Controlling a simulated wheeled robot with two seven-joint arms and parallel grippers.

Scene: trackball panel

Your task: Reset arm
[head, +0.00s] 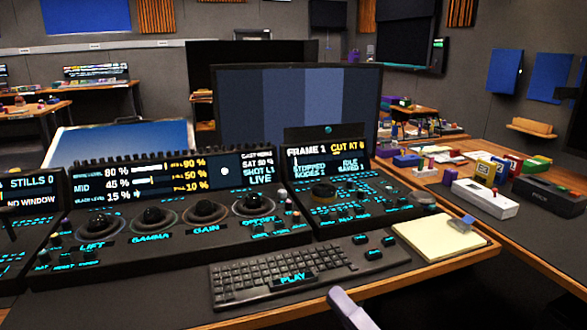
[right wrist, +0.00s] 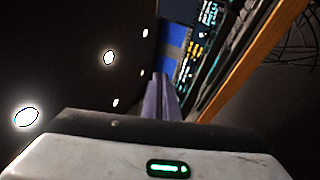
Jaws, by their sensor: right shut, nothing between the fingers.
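My right gripper (head: 343,296) shows at the bottom of the head view, in front of the desk edge and below the keyboard. Only its pale tip is in view there. In the right wrist view its fingers (right wrist: 161,98) are together, with nothing between them. The trackball panel (head: 165,247) stands on the desk with several dark trackballs in a row and lit readouts behind them. The gripper is apart from the panel. My left gripper is not in view.
A black keyboard (head: 265,280) lies in front of the panel. A yellow notepad (head: 436,238) lies right of it. A large monitor (head: 297,110) stands behind. White and black boxes (head: 484,199) and small coloured items crowd the right-hand table. The desk's wooden front edge (head: 455,268) runs below.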

